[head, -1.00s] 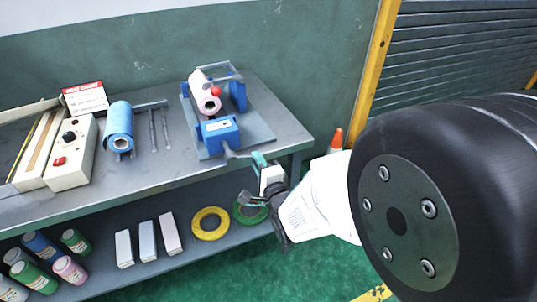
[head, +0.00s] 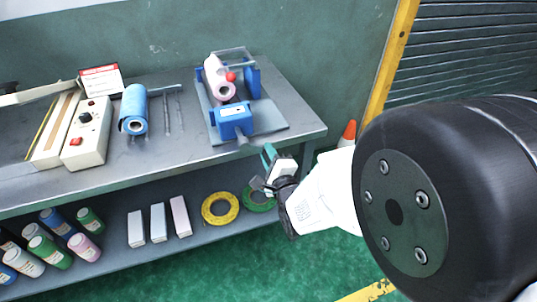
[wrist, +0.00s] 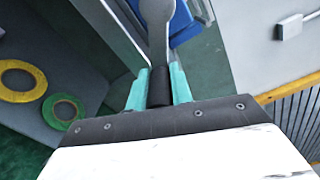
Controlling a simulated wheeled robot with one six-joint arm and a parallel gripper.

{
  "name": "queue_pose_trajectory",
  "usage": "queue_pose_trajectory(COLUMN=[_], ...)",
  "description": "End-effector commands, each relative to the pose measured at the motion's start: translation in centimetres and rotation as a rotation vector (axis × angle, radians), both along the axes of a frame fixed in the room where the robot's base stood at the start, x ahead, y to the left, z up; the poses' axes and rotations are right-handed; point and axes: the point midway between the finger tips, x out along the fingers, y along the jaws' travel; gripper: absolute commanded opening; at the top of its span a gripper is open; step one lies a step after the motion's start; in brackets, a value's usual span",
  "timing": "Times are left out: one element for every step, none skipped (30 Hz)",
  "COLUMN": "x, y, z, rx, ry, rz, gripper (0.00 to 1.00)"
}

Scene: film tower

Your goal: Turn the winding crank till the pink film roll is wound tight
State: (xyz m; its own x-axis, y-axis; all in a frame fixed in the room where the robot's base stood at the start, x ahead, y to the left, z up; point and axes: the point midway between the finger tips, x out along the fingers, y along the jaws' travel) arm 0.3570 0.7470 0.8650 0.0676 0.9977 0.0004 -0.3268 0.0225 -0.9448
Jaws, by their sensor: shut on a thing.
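The pink film roll (head: 215,75) lies in the blue winder frame on the bench, with a red knob (head: 231,76) beside it. How tight its film is wound cannot be made out. A blue box (head: 231,122) stands at the winder's front. The grey crank arm (wrist: 157,14) shows at the top of the wrist view, and its black handle (wrist: 160,88) sits between my teal fingers. My gripper (wrist: 158,84) is shut on that handle. In the head view my gripper (head: 267,158) is just off the bench's front right edge, partly hiding the crank.
A blue roll (head: 134,108) and thin metal rods lie left of the winder. A white control box (head: 87,132) stands farther left. An orange cone (head: 348,133) stands behind my arm.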

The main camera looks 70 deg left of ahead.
Motion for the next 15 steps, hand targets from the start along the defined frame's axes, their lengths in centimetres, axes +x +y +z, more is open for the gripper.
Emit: queue_pose_trajectory(x=[-0.32, -0.32, -0.31, -0.27, -0.24, -0.18, -0.14, -0.11, -0.09, -0.07, -0.06, -0.05, -0.06, -0.07, -0.09], y=[-0.09, -0.08, -0.08, -0.07, -0.07, -0.08, -0.08, -0.08, -0.07, -0.08, -0.1, -0.2, -0.34, -0.57, -1.01], z=[-0.27, -0.27, -0.26, -0.22, -0.21, -0.17, -0.15, -0.13, -0.12, -0.1, -0.1, -0.07, -0.06, -0.05, -0.07], rx=[-0.006, -0.006, -0.005, -0.006, -0.005, -0.004, -0.003, -0.003, -0.003, -0.003, -0.003, -0.002, -0.002, -0.002, -0.003], ry=[-0.003, -0.003, -0.003, -0.002, -0.002, -0.002, -0.002, -0.002, -0.002, -0.002, -0.002, -0.002, -0.002, -0.002, -0.002], rz=[0.006, 0.006, 0.006, 0.005, 0.005, 0.004, 0.003, 0.003, 0.002, 0.002, 0.002, 0.002, 0.002, 0.002, 0.001], gripper=[0.24, 0.33, 0.43, 0.43, 0.43, 0.43, 0.43, 0.43, 0.43, 0.43, 0.43, 0.43, 0.43, 0.43, 0.43])
